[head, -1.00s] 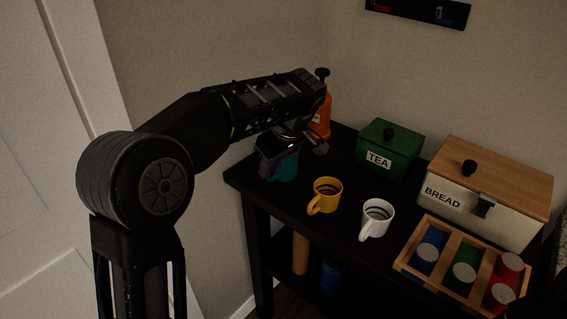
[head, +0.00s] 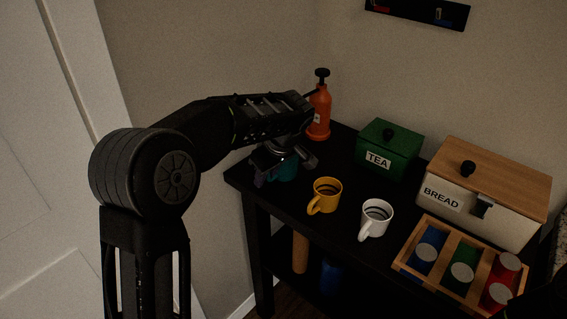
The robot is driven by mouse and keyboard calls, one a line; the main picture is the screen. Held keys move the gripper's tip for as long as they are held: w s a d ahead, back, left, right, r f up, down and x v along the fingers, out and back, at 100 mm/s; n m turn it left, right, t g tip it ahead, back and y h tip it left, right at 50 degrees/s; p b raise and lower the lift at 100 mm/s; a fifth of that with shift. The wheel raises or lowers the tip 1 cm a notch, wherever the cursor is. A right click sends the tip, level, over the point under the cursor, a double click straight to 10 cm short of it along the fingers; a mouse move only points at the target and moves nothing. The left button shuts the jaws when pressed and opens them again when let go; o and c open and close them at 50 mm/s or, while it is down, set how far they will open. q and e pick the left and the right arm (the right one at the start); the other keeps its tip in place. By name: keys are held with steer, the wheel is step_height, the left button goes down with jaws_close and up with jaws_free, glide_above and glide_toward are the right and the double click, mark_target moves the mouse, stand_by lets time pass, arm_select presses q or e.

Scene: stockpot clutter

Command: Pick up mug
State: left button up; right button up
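A yellow mug (head: 327,193) and a white mug (head: 375,219) stand upright on the black table. A teal mug (head: 286,171) stands at the table's left end, partly hidden by my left gripper (head: 283,172). My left gripper points down over the teal mug, with its fingers low around or beside it. I cannot tell whether it touches the mug or how far the fingers are apart. My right gripper is not clearly in view.
An orange pump bottle (head: 320,112) stands behind my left gripper. A green TEA box (head: 389,150) and a BREAD box (head: 484,190) stand at the back. A wooden crate (head: 404,266) holds several cans at front right. Bare table (head: 343,226) lies between the mugs.

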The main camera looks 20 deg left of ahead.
arm_select(q)
steer(key=shift+c, duration=0.3)
jaws_close()
steer(key=shift+r, duration=0.1)
stand_by(1.0)
